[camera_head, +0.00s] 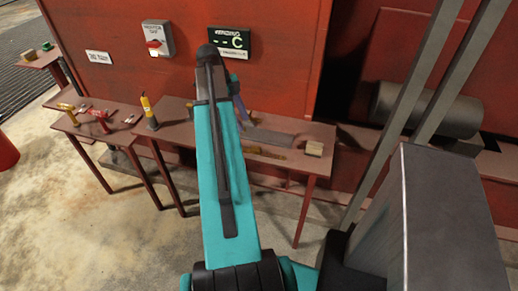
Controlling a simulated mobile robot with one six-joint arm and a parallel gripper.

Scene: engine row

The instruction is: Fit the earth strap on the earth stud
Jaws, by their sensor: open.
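I cannot pick out the earth strap or the earth stud with certainty in the head view. My teal arm rises through the middle and hides part of the bench and the red wall behind it. My gripper is not visible; the arm's far end is behind its own upper link. A small blue-purple piece shows beside the arm above the bench, too small to name.
A side table holds a red tool (100,117). A switch box (157,40) and display (230,42) are on the wall.

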